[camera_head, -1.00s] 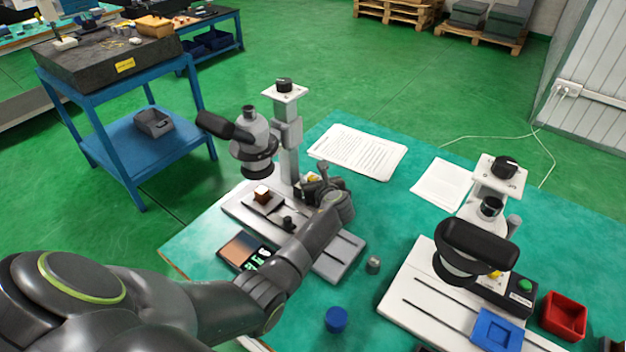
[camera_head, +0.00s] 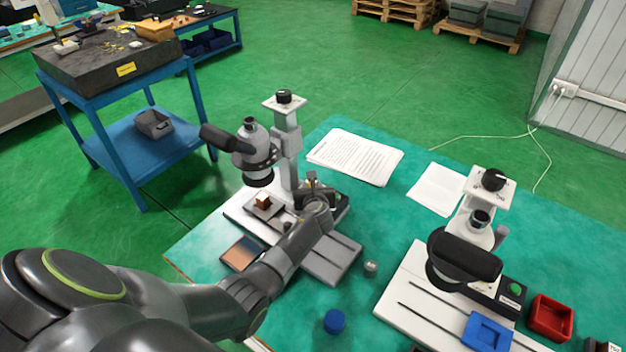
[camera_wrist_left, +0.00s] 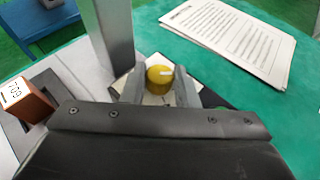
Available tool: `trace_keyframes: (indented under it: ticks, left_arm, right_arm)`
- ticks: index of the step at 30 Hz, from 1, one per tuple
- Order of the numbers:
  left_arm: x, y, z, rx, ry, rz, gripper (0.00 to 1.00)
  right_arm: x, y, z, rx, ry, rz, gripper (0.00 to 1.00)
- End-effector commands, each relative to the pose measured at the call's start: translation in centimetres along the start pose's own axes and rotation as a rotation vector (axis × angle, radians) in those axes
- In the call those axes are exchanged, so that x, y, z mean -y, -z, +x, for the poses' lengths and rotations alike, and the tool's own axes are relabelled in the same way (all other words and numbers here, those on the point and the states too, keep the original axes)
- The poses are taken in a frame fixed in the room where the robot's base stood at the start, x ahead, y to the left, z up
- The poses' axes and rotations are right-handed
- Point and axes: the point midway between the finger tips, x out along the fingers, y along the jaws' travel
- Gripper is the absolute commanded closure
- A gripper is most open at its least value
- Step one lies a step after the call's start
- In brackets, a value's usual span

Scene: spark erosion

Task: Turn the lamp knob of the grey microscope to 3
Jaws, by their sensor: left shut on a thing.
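The grey microscope (camera_head: 287,145) stands on its flat base at the left of the green mat. Its yellow lamp knob (camera_wrist_left: 160,75) sits near the foot of the post in the left wrist view, with a short white mark on its top. My left gripper (camera_wrist_left: 160,88) is shut on the knob, one finger on each side. In the head view my left gripper (camera_head: 314,184) is behind my wrist, right of the post, and the knob is hidden there. No scale numbers around the knob are readable. My right gripper is not in view.
A copper-coloured block (camera_head: 263,200) sits on the microscope's stage, left of my gripper. A white microscope (camera_head: 470,245) stands at the right, with a blue tray (camera_head: 488,332) and a red tray (camera_head: 551,318). Papers (camera_head: 355,156) lie behind. A blue cap (camera_head: 334,321) lies in front.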

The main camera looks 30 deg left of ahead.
Motion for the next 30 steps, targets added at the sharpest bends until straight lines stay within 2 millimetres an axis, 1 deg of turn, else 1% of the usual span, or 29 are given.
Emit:
trace_keyframes:
  ticks: [1, 3, 6, 12, 19, 30]
  left_arm:
    - [-0.3, -0.5, -0.2, -0.002, 0.030, 0.016, 0.96]
    - [-0.3, -0.5, -0.2, -0.002, 0.076, 0.034, 0.96]
    - [-0.4, -0.4, -0.1, -0.002, 0.135, 0.060, 0.96]
    - [-0.5, -0.3, 0.0, -0.001, 0.230, 0.098, 0.96]
    - [-0.5, -0.1, 0.1, 0.000, 0.285, 0.119, 0.96]
    - [-0.5, 0.0, 0.1, 0.000, 0.293, 0.123, 0.96]
  right_arm:
    - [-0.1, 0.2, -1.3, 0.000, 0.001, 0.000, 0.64]
    - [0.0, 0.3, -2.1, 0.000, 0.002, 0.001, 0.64]
    - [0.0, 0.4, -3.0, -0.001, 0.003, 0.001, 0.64]
    - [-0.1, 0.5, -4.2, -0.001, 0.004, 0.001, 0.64]
    - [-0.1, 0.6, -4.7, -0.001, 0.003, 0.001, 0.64]
    - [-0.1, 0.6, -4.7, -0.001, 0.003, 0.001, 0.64]
